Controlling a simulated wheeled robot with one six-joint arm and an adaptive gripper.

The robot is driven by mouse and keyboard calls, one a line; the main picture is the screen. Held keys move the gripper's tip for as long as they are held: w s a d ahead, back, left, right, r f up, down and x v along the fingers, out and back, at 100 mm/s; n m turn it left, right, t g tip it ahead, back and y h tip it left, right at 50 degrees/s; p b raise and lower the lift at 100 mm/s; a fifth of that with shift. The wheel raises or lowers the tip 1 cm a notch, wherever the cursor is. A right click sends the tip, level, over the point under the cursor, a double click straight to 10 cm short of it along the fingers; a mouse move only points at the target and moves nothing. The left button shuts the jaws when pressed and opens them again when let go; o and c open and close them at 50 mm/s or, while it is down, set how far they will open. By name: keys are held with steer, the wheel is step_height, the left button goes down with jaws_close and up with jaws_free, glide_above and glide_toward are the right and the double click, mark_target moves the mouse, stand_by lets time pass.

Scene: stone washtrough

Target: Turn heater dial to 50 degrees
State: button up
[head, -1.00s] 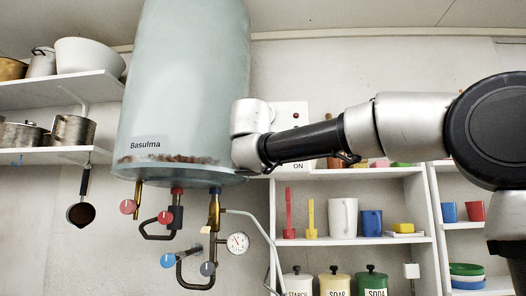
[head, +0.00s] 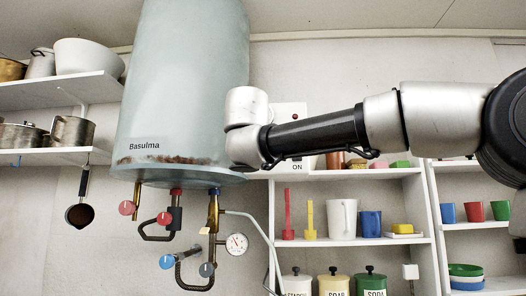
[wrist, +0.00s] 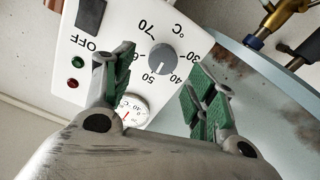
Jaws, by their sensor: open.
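The heater dial (wrist: 160,58) is a grey round knob on a white control panel (wrist: 115,30), clear in the wrist view. Its white pointer mark lies near the 50 and 40 numerals; I cannot tell the exact setting. My gripper (wrist: 160,78) is open, with green-padded fingers on either side of the dial's lower area and nothing between them gripped. I cannot tell whether a finger touches the dial. In the head view the panel (head: 291,110) shows partly behind my arm, right of the pale blue tank (head: 185,90); dial and fingertips are hidden there.
A round gauge (wrist: 131,111) shows between the fingers. The panel has a dark switch (wrist: 90,15), a red lamp (wrist: 73,83) and a green lamp (wrist: 78,65). Pipes and valves (head: 172,218) hang below the tank. White shelves (head: 350,173) with cups and canisters stand below my arm.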

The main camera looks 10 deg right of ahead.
steer(key=s+a, duration=0.1)
steer(key=s, duration=0.6)
steer(key=shift+a, duration=0.1)
steer(key=w+d+n, duration=0.2)
steer(key=w+n, duration=0.5)
steer(key=w, duration=0.4)
steer(key=shift+w+n, duration=0.3)
steer(key=shift+n, duration=0.1)
steer(key=shift+a, duration=0.1)
steer(key=c, duration=1)
steer(key=shift+c, duration=0.2)
